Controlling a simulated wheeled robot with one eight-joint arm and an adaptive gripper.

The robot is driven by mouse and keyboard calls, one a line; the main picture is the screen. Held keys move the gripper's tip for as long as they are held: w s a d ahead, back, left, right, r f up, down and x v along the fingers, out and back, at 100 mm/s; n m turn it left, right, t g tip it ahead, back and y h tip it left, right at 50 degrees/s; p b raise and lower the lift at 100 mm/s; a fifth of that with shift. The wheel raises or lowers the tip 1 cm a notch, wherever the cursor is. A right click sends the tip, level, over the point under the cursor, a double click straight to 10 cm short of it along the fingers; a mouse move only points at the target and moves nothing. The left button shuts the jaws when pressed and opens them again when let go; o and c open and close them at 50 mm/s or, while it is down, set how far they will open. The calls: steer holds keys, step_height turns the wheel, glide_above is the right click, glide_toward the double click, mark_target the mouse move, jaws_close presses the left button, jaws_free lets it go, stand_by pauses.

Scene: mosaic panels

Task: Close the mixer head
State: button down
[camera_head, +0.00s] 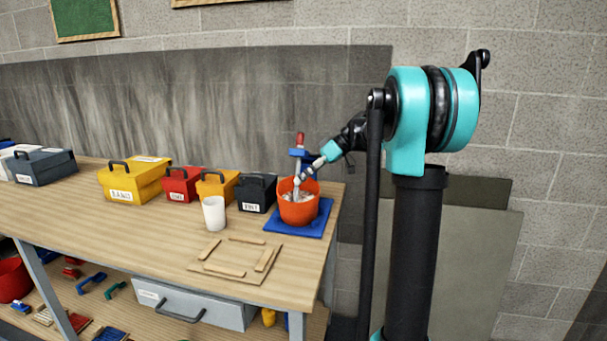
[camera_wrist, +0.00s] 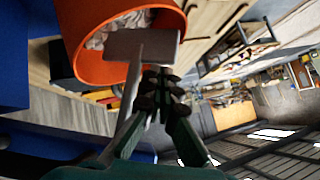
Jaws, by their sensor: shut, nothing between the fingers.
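The mixer stands at the right end of the workbench. It has a blue base (camera_head: 322,222), an orange bucket (camera_head: 299,211) with pale lumpy contents, and a blue head (camera_head: 300,153) with a red knob on top. A grey paddle reaches down at the bucket; in the wrist view the paddle (camera_wrist: 143,43) crosses the mouth of the orange bucket (camera_wrist: 92,62). My gripper (camera_head: 309,173) is beside the mixer head and above the bucket's right side. In the wrist view my gripper (camera_wrist: 160,76) is shut and empty, close to the paddle; I cannot tell whether they touch.
A white cup (camera_head: 214,214) stands left of the mixer. A wooden frame of strips (camera_head: 235,258) lies in front. A black box (camera_head: 256,193) and other coloured toolboxes line the back of the bench.

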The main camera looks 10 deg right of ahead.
steer(key=f, duration=0.2)
steer(key=f+n+t, duration=0.1)
steer(key=f, duration=0.1)
steer(key=w+f+t+h, duration=0.1)
steer(key=f, duration=0.1)
steer(key=shift+d+f+n, duration=0.15)
steer(key=shift+f+n, duration=0.1)
steer(key=shift+n, duration=0.05)
steer(key=shift+r, duration=0.15)
